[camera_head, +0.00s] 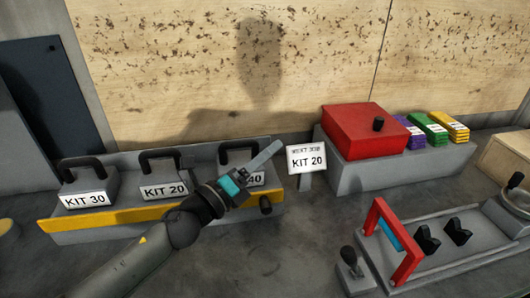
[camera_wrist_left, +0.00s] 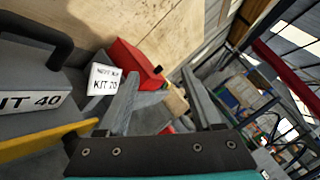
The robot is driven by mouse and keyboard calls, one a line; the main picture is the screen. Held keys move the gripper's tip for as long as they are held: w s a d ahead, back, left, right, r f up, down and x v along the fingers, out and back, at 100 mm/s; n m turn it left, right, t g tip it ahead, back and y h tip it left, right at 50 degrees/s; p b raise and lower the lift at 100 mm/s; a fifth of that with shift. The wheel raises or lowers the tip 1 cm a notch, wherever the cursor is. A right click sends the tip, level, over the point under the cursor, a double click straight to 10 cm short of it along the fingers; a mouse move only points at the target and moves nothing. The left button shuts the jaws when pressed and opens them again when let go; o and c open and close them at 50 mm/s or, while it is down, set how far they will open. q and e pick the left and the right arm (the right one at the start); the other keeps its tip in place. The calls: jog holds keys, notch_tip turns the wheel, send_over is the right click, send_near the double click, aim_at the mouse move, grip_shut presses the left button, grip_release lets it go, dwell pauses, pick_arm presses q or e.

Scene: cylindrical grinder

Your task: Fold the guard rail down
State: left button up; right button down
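A long yellow rail (camera_head: 130,215) runs along the front of the grey kit rack, and I take it as the guard rail. It stands across the front of the kits, with a black knob (camera_head: 265,205) at its right end. In the left wrist view the yellow rail (camera_wrist_left: 45,140) shows at the lower left. My left gripper (camera_head: 266,156) is above the rack's right end, over the knob and in front of KIT 40, touching nothing I can see. In the left wrist view its two fingers (camera_wrist_left: 160,95) are wide apart with nothing between them. My right gripper is out of view.
KIT 30 (camera_head: 88,185), KIT 20 (camera_head: 163,178) and the partly hidden KIT 40 (camera_head: 257,179) stand behind the rail. A KIT 20 sign (camera_head: 306,159), a red box (camera_head: 365,130) and a machine with a red frame (camera_head: 408,255) lie to the right.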

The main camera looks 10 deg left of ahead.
pick_arm(q)
jog(key=s+a+f+n+g+b, duration=0.2)
jog(key=s+a+f+g+b, duration=0.15)
jog(key=f, duration=0.35)
jog(key=s+a+f+n+g+b, duration=0.25)
jog(key=a+f+b, duration=0.25)
jog(key=f, duration=0.3)
jog(key=shift+m, duration=0.35)
jog(key=b+x, duration=0.2)
jog(key=x, duration=1.2)
jog(key=shift+s+r, duration=0.1)
jog(key=shift+w+d, duration=0.25)
jog(key=shift+d, duration=0.1)
jog(key=c, duration=0.6)
grip_shut()
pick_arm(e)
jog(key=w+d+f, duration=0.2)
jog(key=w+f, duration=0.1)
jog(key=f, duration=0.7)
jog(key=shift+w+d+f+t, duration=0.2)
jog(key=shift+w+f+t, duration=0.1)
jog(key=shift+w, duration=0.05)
